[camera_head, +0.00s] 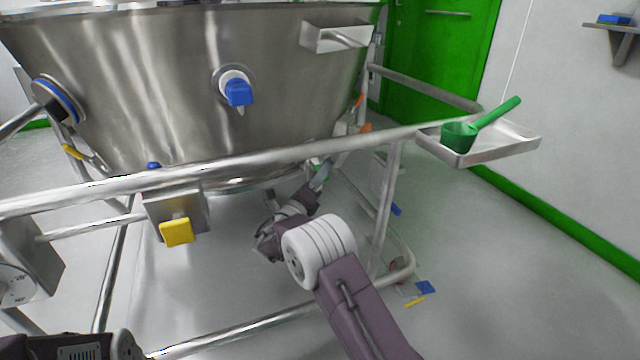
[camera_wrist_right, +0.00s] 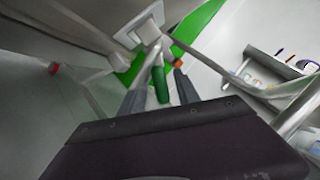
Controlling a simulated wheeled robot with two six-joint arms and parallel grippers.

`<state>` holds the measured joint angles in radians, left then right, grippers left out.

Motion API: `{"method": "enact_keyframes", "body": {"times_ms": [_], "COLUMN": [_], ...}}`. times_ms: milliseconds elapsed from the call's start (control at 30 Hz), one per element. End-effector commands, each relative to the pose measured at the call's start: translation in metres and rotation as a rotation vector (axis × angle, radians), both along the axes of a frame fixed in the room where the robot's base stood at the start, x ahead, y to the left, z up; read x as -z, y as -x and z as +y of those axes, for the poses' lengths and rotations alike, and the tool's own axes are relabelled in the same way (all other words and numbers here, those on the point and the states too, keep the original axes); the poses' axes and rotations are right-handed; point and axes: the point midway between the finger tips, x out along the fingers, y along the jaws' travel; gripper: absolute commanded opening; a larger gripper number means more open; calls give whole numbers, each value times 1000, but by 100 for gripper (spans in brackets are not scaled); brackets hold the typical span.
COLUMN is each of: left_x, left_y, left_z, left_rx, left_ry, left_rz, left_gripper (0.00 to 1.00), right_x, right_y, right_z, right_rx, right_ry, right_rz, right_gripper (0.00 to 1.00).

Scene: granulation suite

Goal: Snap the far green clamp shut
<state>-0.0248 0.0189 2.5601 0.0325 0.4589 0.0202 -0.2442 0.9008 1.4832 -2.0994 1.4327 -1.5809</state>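A green clamp handle (camera_wrist_right: 160,84) shows in the right wrist view, pointing toward me between my two grey fingers. Visible gaps lie beside it, so my right gripper (camera_wrist_right: 160,92) looks open around it. In the head view my right arm reaches beyond the front rail, with the right gripper (camera_head: 321,177) near the vessel's lower right edge. Only a small green patch of the clamp (camera_head: 315,162) shows there; the rest is hidden. Whether a finger touches the handle I cannot tell. My left gripper is out of view; only part of my left arm shows at bottom left.
A steel vessel (camera_head: 190,100) fills the upper left. A tubular rail (camera_head: 250,158) crosses in front of it and over my right arm's reach. A tray (camera_head: 505,148) with a green scoop (camera_head: 462,135) hangs at right. Orange parts (camera_head: 365,128) sit near the clamp.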

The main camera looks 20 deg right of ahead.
Motion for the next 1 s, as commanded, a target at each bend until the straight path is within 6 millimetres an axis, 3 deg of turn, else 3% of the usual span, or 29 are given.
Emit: {"method": "enact_keyframes", "body": {"times_ms": [267,400,1000], "left_x": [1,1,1], "left_y": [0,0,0], "left_z": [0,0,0], "left_rx": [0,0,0], "left_ry": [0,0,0], "left_rz": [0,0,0], "left_gripper": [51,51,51], "right_x": [-2,-2,-1], "right_y": [-2,-2,-1], "right_z": [-2,-2,-2], "right_rx": [-1,0,0], "right_ry": [1,-1,-1], "right_rz": [0,-1,1], "right_gripper": [38,0,0]}}
